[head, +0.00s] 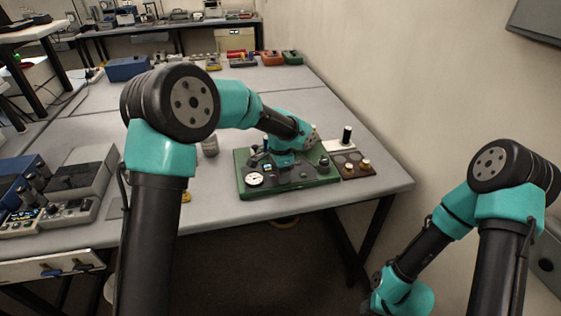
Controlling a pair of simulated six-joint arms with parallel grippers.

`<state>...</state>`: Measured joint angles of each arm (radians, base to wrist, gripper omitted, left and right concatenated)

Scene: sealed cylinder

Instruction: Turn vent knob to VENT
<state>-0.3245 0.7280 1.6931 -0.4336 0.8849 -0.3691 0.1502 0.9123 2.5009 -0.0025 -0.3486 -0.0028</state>
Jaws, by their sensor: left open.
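A green-edged board (287,190) lies on the table's right part, with a dark panel on it. A white round gauge (255,180) sits at its front left, and small dark knobs (324,161) show on its right side. I cannot tell which knob is the vent knob, nor read any VENT mark. My left arm reaches over the board. My left gripper (259,159) is open, low over the board's left half, behind the gauge. Its wrist hides the middle of the panel, and I cannot tell whether it touches anything. My right gripper is not visible.
A brown block with brass knobs (355,165) and a white plate with a black cylinder (346,136) stand right of the board. A grey cylinder (209,146) stands to its left. Instruments (75,188) fill the table's left. The wall is close on the right.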

